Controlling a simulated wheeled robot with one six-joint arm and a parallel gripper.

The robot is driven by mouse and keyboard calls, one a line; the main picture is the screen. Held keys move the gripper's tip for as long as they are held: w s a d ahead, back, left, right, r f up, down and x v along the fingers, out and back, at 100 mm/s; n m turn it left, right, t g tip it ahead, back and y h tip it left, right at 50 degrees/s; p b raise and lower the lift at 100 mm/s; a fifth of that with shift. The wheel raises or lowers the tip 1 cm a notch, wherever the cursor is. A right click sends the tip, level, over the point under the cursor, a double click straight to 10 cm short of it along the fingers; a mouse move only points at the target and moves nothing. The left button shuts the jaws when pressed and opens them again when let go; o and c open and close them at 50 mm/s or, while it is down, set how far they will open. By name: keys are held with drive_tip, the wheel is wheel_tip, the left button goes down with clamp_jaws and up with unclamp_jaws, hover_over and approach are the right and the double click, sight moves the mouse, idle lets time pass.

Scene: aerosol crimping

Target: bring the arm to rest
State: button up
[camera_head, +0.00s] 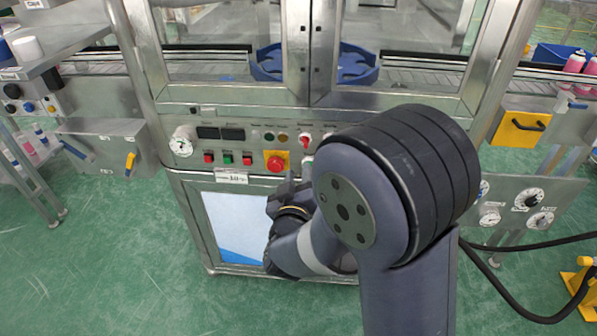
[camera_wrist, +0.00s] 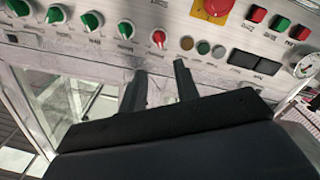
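My arm reaches forward and down in the head view, its large dark joint covering part of the machine's control panel. My gripper (camera_head: 290,187) is partly hidden by my own arm, in front of the panel's lower edge. In the wrist view my gripper (camera_wrist: 160,70) shows two dark fingers set apart with nothing between them. The control panel (camera_wrist: 150,15) appears upside down just beyond the fingertips; I cannot tell whether they touch it.
The control panel has a red emergency button (camera_head: 276,163), also in the wrist view (camera_wrist: 215,7), and several knobs. A blue fixture (camera_head: 355,65) sits behind the glass doors. Side benches flank the machine. Green floor (camera_head: 120,270) is clear at left; black hoses (camera_head: 520,312) lie at right.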

sight(303, 143)
drive_tip(key=w, duration=1)
drive_tip(key=shift+w+d, duration=0.15)
drive_tip(key=shift+w, duration=0.35)
drive_tip(key=shift+s, duration=0.1)
